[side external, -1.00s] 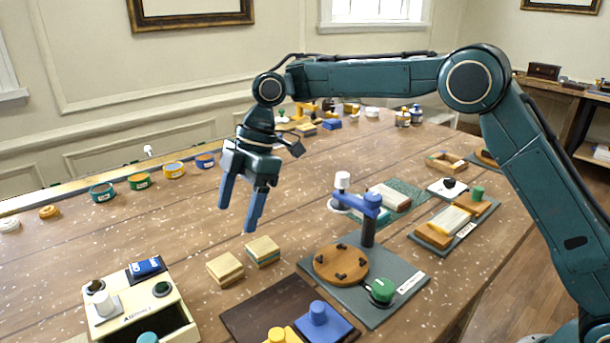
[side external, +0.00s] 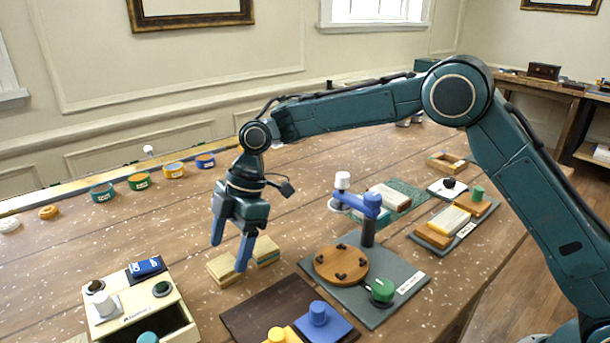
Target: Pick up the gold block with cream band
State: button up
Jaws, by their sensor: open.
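Two small gold blocks sit close together on the wooden table. The left block (side external: 222,271) seems to be the one with the cream band; the right block (side external: 268,253) has a teal band along its side. My gripper (side external: 229,256) is open, with its blue fingers pointing down over the left block. One fingertip shows at the block's back left and the other in front of its right part, near the gap between the blocks. I cannot tell whether either finger touches. The fingers hide part of both blocks.
A cream box (side external: 140,310) with knobs stands at the front left. A dark brown board (side external: 262,308) lies in front of the blocks. A grey plate (side external: 375,312) with a wooden disc and a blue-armed post is to the right.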

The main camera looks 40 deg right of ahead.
aim_at(226, 264)
jog(key=shift+x, duration=1.65)
jog(key=c, duration=1.1)
